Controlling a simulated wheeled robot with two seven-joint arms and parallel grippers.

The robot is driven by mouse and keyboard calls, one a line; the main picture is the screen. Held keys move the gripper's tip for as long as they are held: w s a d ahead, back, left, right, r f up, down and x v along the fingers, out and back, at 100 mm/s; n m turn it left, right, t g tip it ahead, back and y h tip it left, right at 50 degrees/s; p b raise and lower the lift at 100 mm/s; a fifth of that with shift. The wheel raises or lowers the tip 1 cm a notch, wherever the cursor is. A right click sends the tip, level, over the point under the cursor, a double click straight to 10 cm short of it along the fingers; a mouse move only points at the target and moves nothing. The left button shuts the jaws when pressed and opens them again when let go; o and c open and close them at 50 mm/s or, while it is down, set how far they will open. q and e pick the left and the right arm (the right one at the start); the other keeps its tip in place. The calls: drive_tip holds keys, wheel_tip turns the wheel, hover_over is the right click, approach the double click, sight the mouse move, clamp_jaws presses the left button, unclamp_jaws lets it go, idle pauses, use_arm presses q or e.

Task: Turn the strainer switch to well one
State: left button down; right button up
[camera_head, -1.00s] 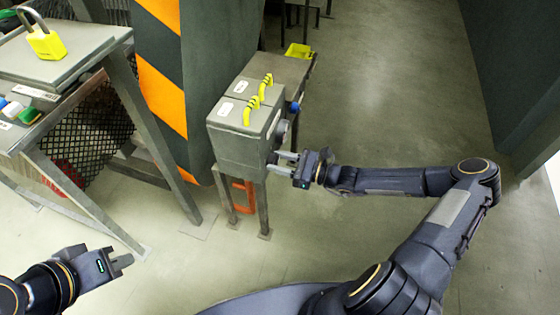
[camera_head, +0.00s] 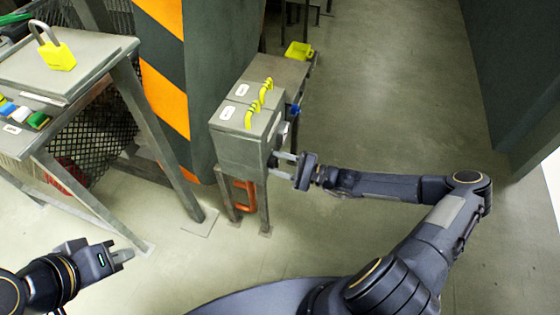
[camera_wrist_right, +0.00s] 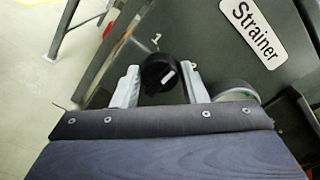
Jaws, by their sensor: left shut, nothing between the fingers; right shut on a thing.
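The strainer switch is a round black knob (camera_wrist_right: 160,72) with a short white mark on its lower right side. A "1" is printed on the grey panel just above it. A white "Strainer" label (camera_wrist_right: 254,33) is to its right. My right gripper (camera_wrist_right: 160,82) is shut on the knob, one finger on each side. In the head view my right gripper (camera_head: 275,164) reaches the right face of the grey control box (camera_head: 242,142), where the knob is mostly hidden. My left gripper (camera_head: 127,255) is shut and empty over the floor at lower left, away from the box.
Yellow curved handles (camera_head: 249,118) stand on top of the box. A round gauge-like part (camera_wrist_right: 236,90) sits beside my right finger. A desk (camera_head: 85,60) with a yellow padlock (camera_head: 57,56) is at left, by a striped pillar (camera_head: 166,95). The floor at right is clear.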

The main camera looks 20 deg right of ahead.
drive_tip(key=n, duration=0.4)
drive_tip(key=shift+s+f, duration=0.1)
drive_tip(key=shift+f+n, duration=0.1)
drive_tip(key=shift+n, duration=2.4)
drive_tip(key=o, duration=1)
drive_tip(key=shift+c, duration=0.2)
drive_tip(key=p+v, duration=0.1)
drive_tip(key=v, duration=0.6)
drive_tip(key=shift+s+d, duration=0.25)
drive_tip(key=shift+d, duration=0.05)
